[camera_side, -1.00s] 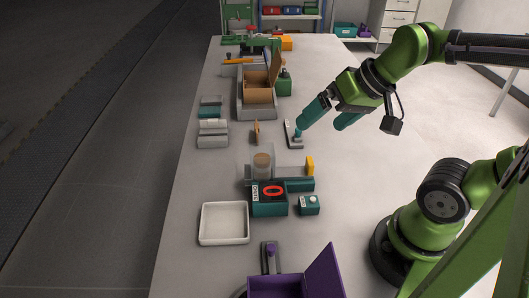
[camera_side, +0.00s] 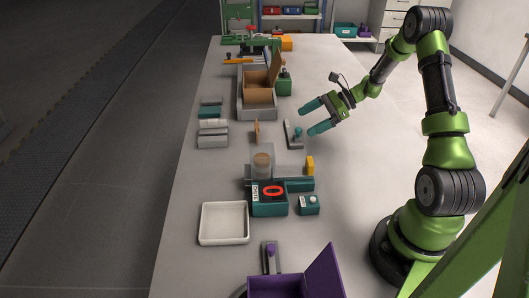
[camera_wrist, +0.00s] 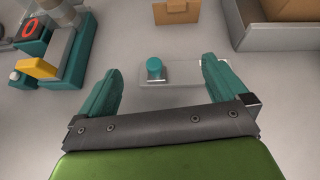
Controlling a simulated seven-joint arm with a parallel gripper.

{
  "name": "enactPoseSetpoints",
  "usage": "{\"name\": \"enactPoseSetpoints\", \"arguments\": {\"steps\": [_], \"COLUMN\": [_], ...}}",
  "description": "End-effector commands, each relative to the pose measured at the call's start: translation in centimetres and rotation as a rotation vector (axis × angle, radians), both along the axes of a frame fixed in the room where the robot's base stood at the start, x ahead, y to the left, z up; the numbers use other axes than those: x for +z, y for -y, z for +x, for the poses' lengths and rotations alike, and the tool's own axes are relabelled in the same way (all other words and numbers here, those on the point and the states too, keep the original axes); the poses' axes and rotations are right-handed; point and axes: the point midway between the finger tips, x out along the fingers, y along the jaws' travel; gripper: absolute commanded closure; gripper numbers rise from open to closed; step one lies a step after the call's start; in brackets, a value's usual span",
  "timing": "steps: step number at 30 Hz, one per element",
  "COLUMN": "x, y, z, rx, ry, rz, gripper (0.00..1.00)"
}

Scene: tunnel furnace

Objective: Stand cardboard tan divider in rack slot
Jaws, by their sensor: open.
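The cardboard tan divider (camera_side: 257,131) is a small tan piece on the table, left of a slim grey plate with a teal knob. It also shows in the wrist view (camera_wrist: 176,12) at the top edge, partly cut off. My gripper (camera_side: 307,118) is open and empty, above the table to the right of the divider. In the wrist view its teal fingers (camera_wrist: 161,66) are spread, with the knob seen between them. Low grey blocks (camera_side: 212,134) stand left of the divider; I cannot tell whether they are the rack, and no slot shows clearly.
The teal knob (camera_side: 298,132) stands close below my fingers. A grey bin with an open cardboard box (camera_side: 258,95) is behind. A teal unit with a red ring (camera_side: 270,201) and a white tray (camera_side: 223,223) are in front.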

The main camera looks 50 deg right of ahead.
Motion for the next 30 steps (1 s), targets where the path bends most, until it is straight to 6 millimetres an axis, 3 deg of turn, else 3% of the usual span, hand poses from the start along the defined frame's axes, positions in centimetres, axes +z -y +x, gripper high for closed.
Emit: {"name": "enactPoseSetpoints", "arguments": {"steps": [3,5,18,30], "x": [2.0,2.3,-1.0,-2.5], "y": [1.1,0.8,-5.1,-7.7], "z": [2.5,2.9,8.3,10.9], "rx": [-0.085,-0.098,-0.093,-0.092], "ry": [0.054,0.056,0.048,0.049], "rz": [0.106,0.134,0.140,0.137], "gripper": [0.00,0.00,0.00,0.00]}}
